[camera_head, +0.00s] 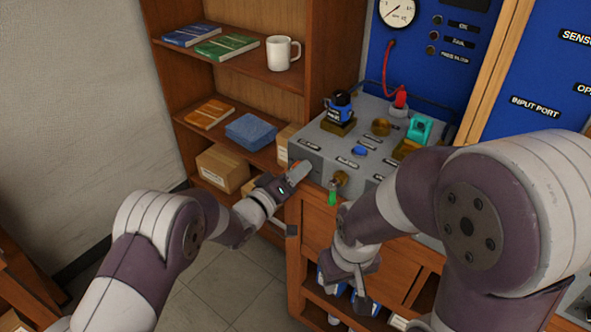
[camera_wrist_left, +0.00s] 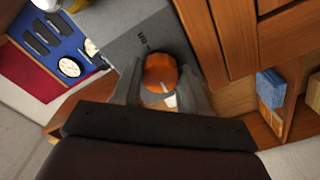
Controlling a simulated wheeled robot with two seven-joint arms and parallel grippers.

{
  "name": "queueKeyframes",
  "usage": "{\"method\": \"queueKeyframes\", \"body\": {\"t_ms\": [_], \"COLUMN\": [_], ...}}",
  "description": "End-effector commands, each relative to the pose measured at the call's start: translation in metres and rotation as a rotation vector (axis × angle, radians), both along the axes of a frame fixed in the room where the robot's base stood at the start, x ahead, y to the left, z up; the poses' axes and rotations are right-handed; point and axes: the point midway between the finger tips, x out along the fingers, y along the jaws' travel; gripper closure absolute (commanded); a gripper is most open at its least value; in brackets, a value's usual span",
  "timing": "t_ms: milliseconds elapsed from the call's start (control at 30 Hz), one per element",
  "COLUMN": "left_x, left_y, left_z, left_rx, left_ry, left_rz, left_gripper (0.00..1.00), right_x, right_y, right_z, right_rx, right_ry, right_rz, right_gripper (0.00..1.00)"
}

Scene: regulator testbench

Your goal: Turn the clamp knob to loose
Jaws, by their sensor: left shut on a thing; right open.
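The orange clamp knob (camera_head: 299,170) sits at the left end of the grey testbench box's (camera_head: 313,159) front. In the left wrist view the orange knob (camera_wrist_left: 160,70) has a white mark on its lower right. My left gripper (camera_head: 288,182) is shut on the knob, with one finger on each side of it in the left wrist view (camera_wrist_left: 160,88). The far side of the knob is hidden. My right gripper (camera_head: 357,285) is open and empty, pointing down in front of the wooden cabinet, below the box.
The box top carries a blue-black regulator (camera_head: 339,107), a teal part (camera_head: 419,127) and a red hose fitting (camera_head: 400,97). A green part (camera_head: 333,192) hangs at the box front, right of the knob. Shelves (camera_head: 245,75) with books and a mug (camera_head: 283,53) stand left.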

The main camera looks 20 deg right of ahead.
Motion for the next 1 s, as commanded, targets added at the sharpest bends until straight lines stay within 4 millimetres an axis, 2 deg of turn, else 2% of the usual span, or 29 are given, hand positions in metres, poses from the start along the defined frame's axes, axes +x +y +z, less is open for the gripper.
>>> {"method": "queueKeyframes", "body": {"t_ms": [300, 833, 867, 1000], "left_x": [-0.0014, -0.0015, -0.0015, -0.001], "left_y": [0.0001, 0.0001, 0.0001, 0.0], "left_z": [-0.0035, -0.0041, -0.0041, -0.0028], "left_rx": [-0.059, -0.071, -0.071, -0.072], "left_ry": [0.088, 0.104, 0.104, 0.101], "left_rz": [-0.001, -0.001, -0.001, -0.001], "left_gripper": [0.87, 0.87, 0.46, 0.46], "right_x": [0.0, 0.0, 0.0, 0.0001], "right_y": [0.0, 0.0, 0.0, 0.0], "right_z": [0.0049, 0.0052, 0.0052, 0.0053], "right_rx": [0.0, 0.0, 0.0, 0.0], "right_ry": [0.0, 0.0, 0.0, 0.0], "right_rz": [0.0, 0.0, 0.0, 0.0], "right_gripper": [0.57, 0.57, 0.57, 0.57]}}
